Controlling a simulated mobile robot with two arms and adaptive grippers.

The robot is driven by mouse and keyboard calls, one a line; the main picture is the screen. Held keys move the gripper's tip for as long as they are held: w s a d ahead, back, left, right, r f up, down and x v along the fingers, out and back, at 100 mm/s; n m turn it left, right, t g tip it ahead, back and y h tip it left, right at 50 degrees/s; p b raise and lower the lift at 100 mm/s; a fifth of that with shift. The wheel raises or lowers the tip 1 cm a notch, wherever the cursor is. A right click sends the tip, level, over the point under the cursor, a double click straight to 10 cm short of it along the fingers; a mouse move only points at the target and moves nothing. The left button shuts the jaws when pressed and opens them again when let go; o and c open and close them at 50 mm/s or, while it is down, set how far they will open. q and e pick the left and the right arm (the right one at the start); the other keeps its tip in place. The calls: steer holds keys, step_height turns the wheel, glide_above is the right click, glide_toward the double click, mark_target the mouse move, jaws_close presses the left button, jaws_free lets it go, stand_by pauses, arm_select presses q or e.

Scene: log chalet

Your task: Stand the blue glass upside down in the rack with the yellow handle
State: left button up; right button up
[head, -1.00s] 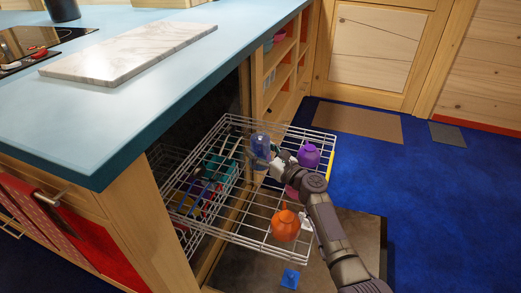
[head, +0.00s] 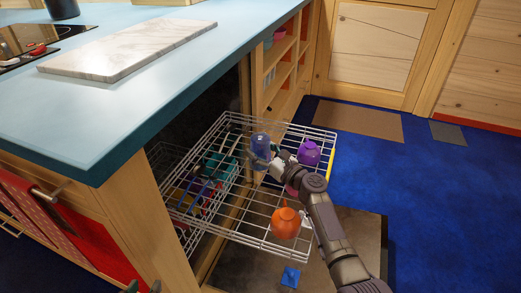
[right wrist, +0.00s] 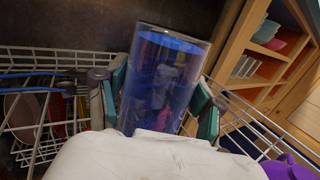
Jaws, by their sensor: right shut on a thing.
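The blue glass (head: 261,146) is held roughly upright at the back of the pulled-out upper rack (head: 256,236). What looks like its thick clear base is on top in the right wrist view (right wrist: 165,85). The rack's yellow handle (head: 331,166) runs along its right edge. My right gripper (head: 266,161) is shut on the glass, a finger on each side, as the right wrist view also shows (right wrist: 160,100). The glass's lower end is hidden, so I cannot tell whether it touches the wires. My left gripper (head: 144,287) barely shows at the bottom edge, its tips apart.
A purple item (head: 308,153) stands right of the glass, with a pink item (head: 291,191) partly behind my arm. A lower, left rack section holds colourful dishes (head: 220,165). The counter (head: 100,130) overhangs on the left.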

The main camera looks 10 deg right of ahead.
steer(key=o, duration=1.5)
steer(key=shift+r, duration=0.1)
step_height(320, 180, up, 10)
steer(key=shift+f, duration=0.1)
